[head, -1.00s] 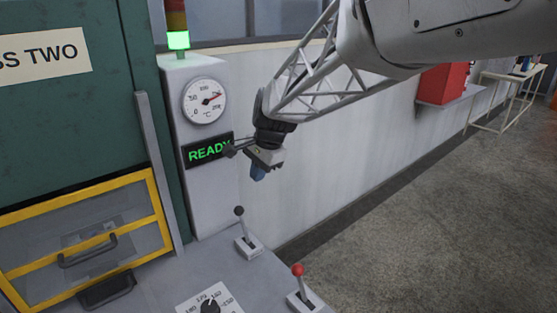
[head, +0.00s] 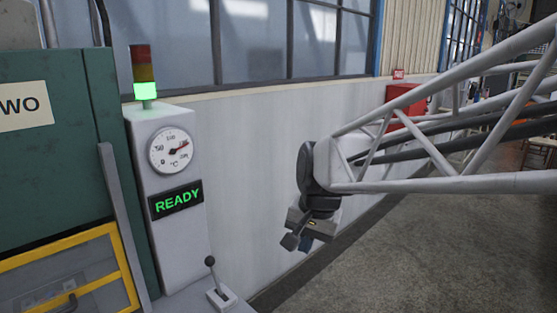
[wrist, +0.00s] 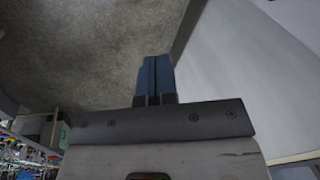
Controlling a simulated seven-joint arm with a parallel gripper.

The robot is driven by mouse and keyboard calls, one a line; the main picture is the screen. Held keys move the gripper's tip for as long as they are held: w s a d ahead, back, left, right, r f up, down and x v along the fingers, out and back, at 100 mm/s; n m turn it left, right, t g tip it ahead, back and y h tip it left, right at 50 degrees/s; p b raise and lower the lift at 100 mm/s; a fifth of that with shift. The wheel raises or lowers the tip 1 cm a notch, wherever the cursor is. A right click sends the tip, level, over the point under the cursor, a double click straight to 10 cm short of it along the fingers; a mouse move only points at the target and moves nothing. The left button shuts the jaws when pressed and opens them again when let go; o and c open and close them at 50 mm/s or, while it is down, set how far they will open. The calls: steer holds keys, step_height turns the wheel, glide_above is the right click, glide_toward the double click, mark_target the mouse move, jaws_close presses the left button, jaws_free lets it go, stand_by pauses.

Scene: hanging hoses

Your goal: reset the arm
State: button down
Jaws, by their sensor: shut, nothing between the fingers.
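My gripper (head: 306,243) hangs at the end of my arm in front of the pale wall, to the right of the READY panel, pointing down. In the wrist view its blue fingers (wrist: 155,78) are together with nothing between them. Beyond the fingertips the wrist view shows only bare floor and the wall. The gripper touches nothing that I can see. In the head view the fingers are small and partly hidden behind the gripper's body.
A grey post carries a dial gauge (head: 171,150), a green-lit READY sign (head: 176,199) and a signal lamp (head: 145,72). A green machine (head: 55,165) with a yellow-framed door (head: 75,275) stands left. A lever (head: 217,285) rises below the sign.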

steer(key=s+d+f+n+h, duration=0.1)
steer(key=s+d+n, duration=0.1)
steer(key=s+d, duration=0.4)
steer(key=s+d+f+n+h, duration=0.1)
steer(key=s+d, duration=0.5)
steer(key=s, duration=0.6)
steer(key=shift+d+f+n+t, duration=0.4)
steer(key=shift+f, duration=0.4)
stand_by(3.1)
